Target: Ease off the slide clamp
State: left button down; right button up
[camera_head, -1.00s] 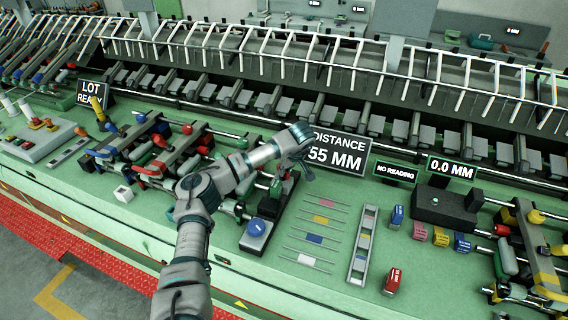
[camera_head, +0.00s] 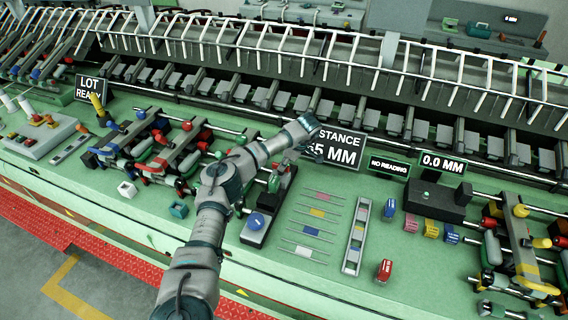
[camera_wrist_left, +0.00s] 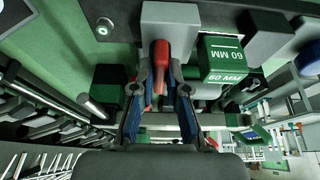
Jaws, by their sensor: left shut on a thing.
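My left gripper (camera_wrist_left: 160,108) is shut on a red handle (camera_wrist_left: 161,62) in the left wrist view, with one blue-padded finger on each side. The handle sits against a grey block (camera_wrist_left: 170,20); I take it for the slide clamp's handle. A green block marked 60 MM (camera_wrist_left: 222,60) is right beside it. The fingers and the red handle are hard to make out there, in front of the DISTANCE sign (camera_head: 338,150). My right gripper is not seen.
Roller assemblies stand left (camera_head: 160,150) and right (camera_head: 515,250) on the green bench. The bench front is mostly clear.

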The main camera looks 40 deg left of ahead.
pick_arm(q)
jog(key=shift+s+f, duration=0.1)
jog(key=shift+f, duration=0.15)
jog(key=c, duration=1.2)
grip_release()
jog(key=shift+a, duration=0.2)
jog(key=shift+r, duration=0.15)
jog(key=v, duration=1.1)
jog(key=shift+w+r, duration=0.25)
jog(key=shift+w, duration=0.1)
